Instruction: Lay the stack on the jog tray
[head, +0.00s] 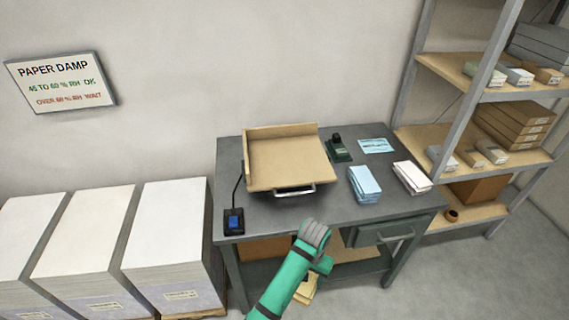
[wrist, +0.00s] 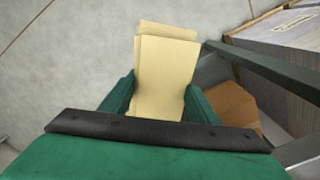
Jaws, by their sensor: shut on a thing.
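The stack is a cream-yellow pad of paper (wrist: 165,72) between my gripper's two green fingers (wrist: 160,103) in the wrist view. Its sheets are slightly uneven at the far end. In the head view, part of the stack (head: 304,293) shows below my gripper (head: 315,276), in front of the table; my arm hides the rest. The jog tray (head: 288,165) is a tan tray with raised back and left walls and a metal handle in front. It sits on the grey table, beyond and above my gripper in the picture, and looks empty.
Tall paper piles (head: 165,235) stand left; shelves (head: 490,155) stand right.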

